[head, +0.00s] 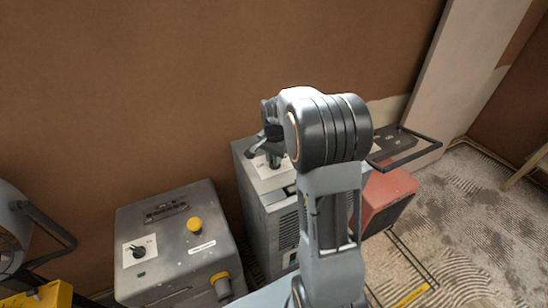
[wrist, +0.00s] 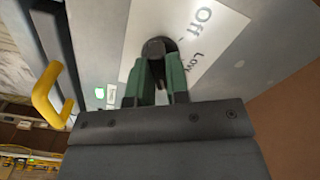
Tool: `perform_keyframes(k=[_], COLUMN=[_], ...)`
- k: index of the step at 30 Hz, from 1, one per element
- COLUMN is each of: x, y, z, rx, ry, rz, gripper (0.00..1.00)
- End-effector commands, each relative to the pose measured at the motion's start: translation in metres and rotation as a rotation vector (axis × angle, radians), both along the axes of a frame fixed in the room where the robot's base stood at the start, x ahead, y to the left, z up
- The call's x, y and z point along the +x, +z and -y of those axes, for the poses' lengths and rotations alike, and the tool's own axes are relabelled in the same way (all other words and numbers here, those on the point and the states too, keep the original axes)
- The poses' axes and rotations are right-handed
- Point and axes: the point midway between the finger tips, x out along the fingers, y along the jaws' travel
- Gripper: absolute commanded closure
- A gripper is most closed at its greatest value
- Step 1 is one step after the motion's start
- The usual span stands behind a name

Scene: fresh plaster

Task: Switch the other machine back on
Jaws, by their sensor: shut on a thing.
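The tall grey machine (head: 243,172) stands against the brown wall, with a white dial label on its top. In the wrist view the label (wrist: 205,40) reads "Off" and "Low". My gripper (wrist: 157,75) has its green fingers shut on the dark dial knob (wrist: 156,46); the knob's pointer is mostly hidden. In the head view my gripper (head: 273,158) is over the same label, partly hidden by my wrist. A lower grey machine (head: 165,276) stands to the left, with its own black knob (head: 138,252) on a white label.
The lower machine has a yellow button (head: 194,224). A fan (head: 12,235) stands at the far left, near a yellow object (head: 40,297). Patterned floor lies open at right.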

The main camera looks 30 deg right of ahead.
Motion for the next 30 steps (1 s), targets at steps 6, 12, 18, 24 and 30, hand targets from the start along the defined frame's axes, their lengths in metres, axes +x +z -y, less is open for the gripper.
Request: perform_keyframes(k=[6, 12, 18, 24, 30], x=[0.0006, 0.0006, 0.0006, 0.0004, 0.0002], y=[0.0008, 0.0008, 0.0008, 0.0004, 0.0002], z=[0.0000, 0.0001, 0.0002, 0.0001, 0.0000], rx=[0.000, -0.001, -0.001, 0.000, 0.000], ry=[-0.022, -0.024, -0.024, -0.023, -0.022], rz=[0.002, 0.003, 0.003, 0.001, 0.001], gripper=[1.00, 1.00, 0.79, 0.60, 0.58])
